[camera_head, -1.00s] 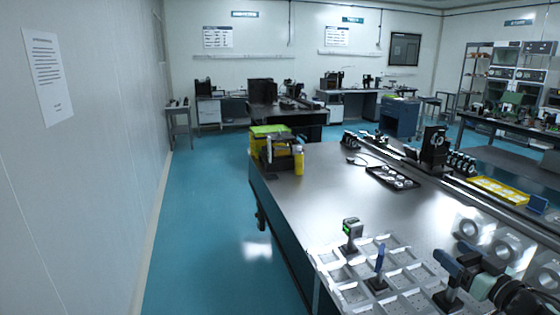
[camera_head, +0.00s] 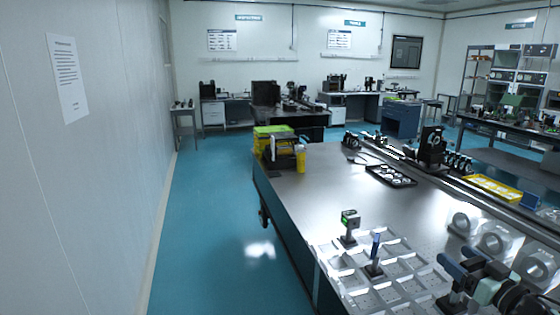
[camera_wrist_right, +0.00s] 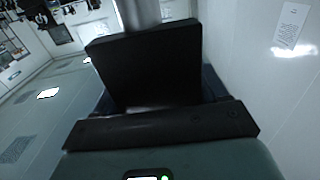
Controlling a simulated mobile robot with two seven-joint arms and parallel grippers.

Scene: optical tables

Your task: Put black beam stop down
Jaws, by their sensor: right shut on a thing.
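My right gripper (camera_head: 462,266) is at the lower right of the head view, over the near right part of the pale compartment tray (camera_head: 352,287). It is shut on the black beam stop. In the right wrist view the beam stop shows as a flat black plate (camera_wrist_right: 145,68) between the jaws, with a grey post (camera_wrist_right: 138,14) beyond it. In the head view a dark foot (camera_head: 450,303) shows just below the gripper, at the tray. I cannot tell whether it touches the tray. The gripper hides the upper part. My left gripper is not in view.
A device with a green display (camera_head: 349,222) and a blue-topped post (camera_head: 375,250) stand in the tray. Pale round mounts (camera_head: 495,238) stand to the right. A black tray (camera_head: 390,176) and yellow tray (camera_head: 492,186) lie farther back. The middle of the dark table (camera_head: 330,195) is clear.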

